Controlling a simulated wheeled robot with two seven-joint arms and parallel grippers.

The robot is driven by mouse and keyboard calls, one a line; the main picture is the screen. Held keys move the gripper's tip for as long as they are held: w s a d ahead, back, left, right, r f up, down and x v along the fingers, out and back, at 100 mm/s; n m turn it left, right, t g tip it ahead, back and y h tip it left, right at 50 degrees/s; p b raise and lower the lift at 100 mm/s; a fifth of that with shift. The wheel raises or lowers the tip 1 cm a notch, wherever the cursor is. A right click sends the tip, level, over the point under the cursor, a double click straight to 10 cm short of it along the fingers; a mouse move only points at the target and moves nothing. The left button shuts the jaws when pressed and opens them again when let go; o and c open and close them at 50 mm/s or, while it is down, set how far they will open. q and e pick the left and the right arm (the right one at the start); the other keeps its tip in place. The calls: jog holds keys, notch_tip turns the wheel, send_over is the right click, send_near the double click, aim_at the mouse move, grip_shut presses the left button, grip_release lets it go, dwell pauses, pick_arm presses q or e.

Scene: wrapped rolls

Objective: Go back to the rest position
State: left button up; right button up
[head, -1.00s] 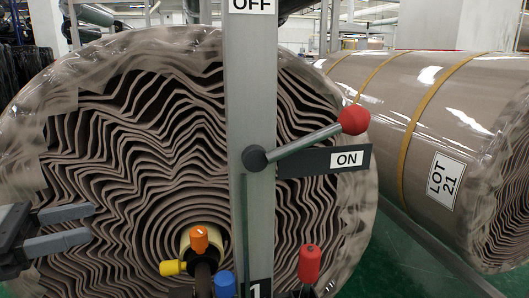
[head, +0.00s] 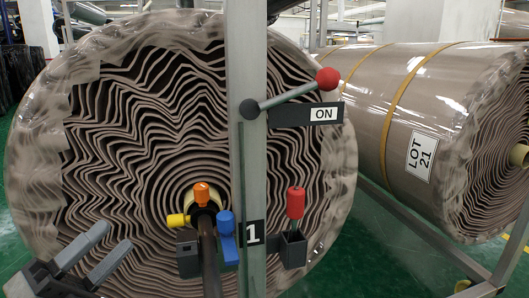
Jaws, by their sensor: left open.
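My left gripper (head: 117,236) is at the lower left of the head view. Its two grey fingers are apart and point up and to the right, with nothing between them. It shows in front of the lower left of a large wrapped brown roll (head: 110,130). It is clear of the lever (head: 290,95), whose red ball (head: 328,79) is at upper right, beside the ON plate (head: 318,114). The lever is on a grey post (head: 247,60). My right gripper is not in view.
Low by the post are an orange knob (head: 202,194), a yellow knob (head: 178,220), a blue handle (head: 227,236) and a red handle (head: 295,203) in a dark holder. A second roll labelled LOT 21 (head: 421,157) lies at right on a metal frame. Green floor shows.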

pick_arm(q)
jog(key=s+d+f+n+g+y+b, duration=0.3)
jog(key=d+f+n, duration=0.4)
jog(key=f+n, duration=0.55)
jog(key=s+d+f+n+g+y+b, duration=0.15)
jog(key=s+d+f+n+y, duration=0.45)
jog(key=f+n, duration=0.65)
jog(key=s+a+r+n+g+y+p, duration=0.1)
jog(key=a+r+p, duration=0.3)
jog(key=r+p, duration=0.8)
jog(key=g+y+p, duration=0.1)
jog(key=p, duration=1.1)
jog(key=shift+r+n+g+y+p, duration=0.3)
jog(key=shift+r+n+g+p, duration=0.05)
jog(key=shift+r+n+p, duration=0.05)
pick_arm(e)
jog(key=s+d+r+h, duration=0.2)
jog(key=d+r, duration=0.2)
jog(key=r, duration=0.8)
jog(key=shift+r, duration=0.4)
pick_arm(q)
jog(key=shift+s, duration=0.1)
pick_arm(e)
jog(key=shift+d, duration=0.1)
